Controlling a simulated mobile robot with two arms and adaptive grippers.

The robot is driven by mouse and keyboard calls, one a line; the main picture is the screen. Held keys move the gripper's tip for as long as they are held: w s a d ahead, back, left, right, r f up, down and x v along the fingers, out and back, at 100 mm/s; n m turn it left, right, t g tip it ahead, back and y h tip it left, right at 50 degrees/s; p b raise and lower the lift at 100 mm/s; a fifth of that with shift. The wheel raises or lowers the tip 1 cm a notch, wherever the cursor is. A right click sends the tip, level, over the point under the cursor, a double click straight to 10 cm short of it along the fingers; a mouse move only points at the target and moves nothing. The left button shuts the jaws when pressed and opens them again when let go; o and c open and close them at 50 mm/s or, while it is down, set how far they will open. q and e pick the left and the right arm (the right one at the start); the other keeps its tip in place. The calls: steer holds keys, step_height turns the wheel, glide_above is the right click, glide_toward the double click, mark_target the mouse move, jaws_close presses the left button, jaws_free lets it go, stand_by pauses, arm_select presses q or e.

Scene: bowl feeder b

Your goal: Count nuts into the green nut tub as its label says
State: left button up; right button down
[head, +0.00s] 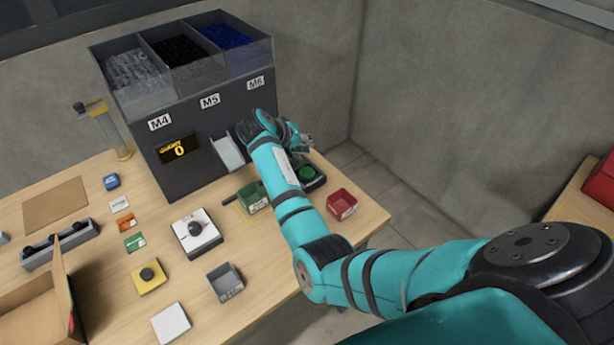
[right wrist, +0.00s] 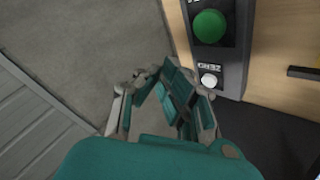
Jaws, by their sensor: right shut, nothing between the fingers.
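The green nut tub (head: 252,198) stands on the table in front of the feeder, partly covered by my right arm; its label is too small to read. The dark feeder (head: 190,140) has hoppers marked M4, M5 and M6, a display (head: 179,150) reading 0, and a pale chute (head: 227,152). My right gripper (head: 300,142) is shut and empty, right of the feeder and above the control box. In the right wrist view the shut fingers (right wrist: 160,82) are beside the control box (right wrist: 222,57), with its green button (right wrist: 209,27) and a small white button (right wrist: 208,80).
A red tub (head: 341,205) stands near the table's right edge, a grey tub (head: 225,283) at the front. A white box with a black knob (head: 197,234), a yellow box (head: 149,277), small cards (head: 135,242) and an open carton (head: 40,310) occupy the table. Floor lies beyond the right edge.

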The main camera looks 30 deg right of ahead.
steer(key=b, duration=0.4)
glide_above(305, 171)
step_height(305, 171, down, 5)
steer(key=shift+w+f, duration=0.15)
steer(key=shift+f, duration=0.4)
stand_by(0.7)
steer(key=shift+f, duration=0.4)
steer(key=shift+f, duration=0.5)
stand_by(0.7)
steer(key=shift+r+p, duration=0.75)
steer(key=shift+r, duration=0.15)
